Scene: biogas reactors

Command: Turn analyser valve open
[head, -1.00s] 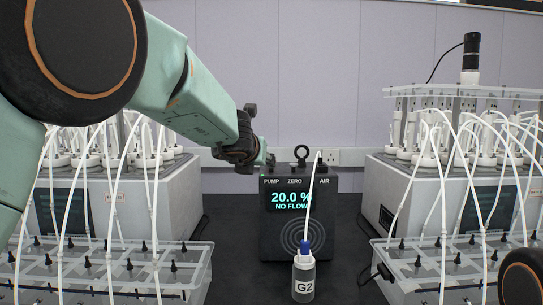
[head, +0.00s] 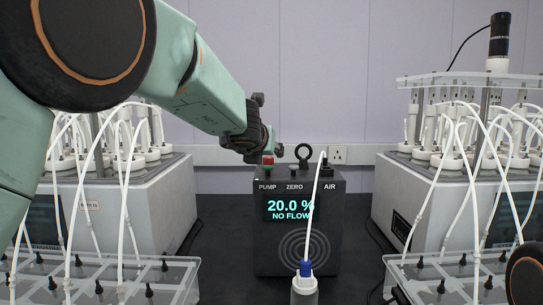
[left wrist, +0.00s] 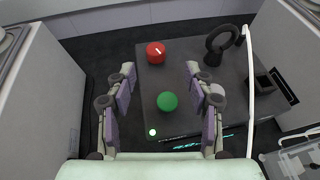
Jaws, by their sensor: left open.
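The analyser (head: 262,235) is a dark box on the bench reading "20.0 %" and "NO FLOW". In the left wrist view, its top (left wrist: 190,75) carries a red knob (left wrist: 157,52) with a white mark, a green button (left wrist: 167,101) and a black ring-shaped handle (left wrist: 218,45). The red knob also shows in the head view (head: 268,159), partly hidden. Which part is the valve is not labelled. My left gripper (left wrist: 160,72) is open and empty above the box, its fingers either side of the green button in the picture. It also shows in the head view (head: 266,150). My right gripper is out of view.
A bottle (head: 304,285) with a blue cap stands in front of the analyser. A white tube (head: 316,205) runs up from it. Reactor units with looping tubes flank it on the left (head: 110,210) and right (head: 415,190). A wall socket (head: 338,155) is behind.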

